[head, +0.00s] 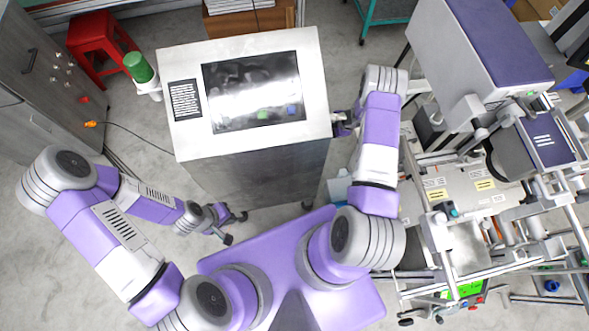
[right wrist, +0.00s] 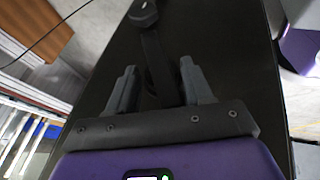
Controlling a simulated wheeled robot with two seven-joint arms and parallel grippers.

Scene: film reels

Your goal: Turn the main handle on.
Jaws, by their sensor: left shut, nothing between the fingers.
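The main handle is a black lever (right wrist: 156,60) with a round knob (right wrist: 144,14), on the dark side face of the cabinet in the right wrist view. My right gripper (right wrist: 160,78) is open, with one finger on each side of the lever; I see small gaps between the fingers and it. In the head view my right gripper (head: 344,124) is at the right side of the console cabinet (head: 255,165), and the handle is mostly hidden there. My left gripper (head: 226,222) is shut and empty, low in front of the cabinet's left side.
The console top has a dark screen (head: 252,85) and a green cylinder (head: 138,67) at its left. A red stool (head: 100,42) stands at the back left. A large grey and purple machine (head: 480,50) with rails crowds the right. Floor at the left is mostly clear, with a cable.

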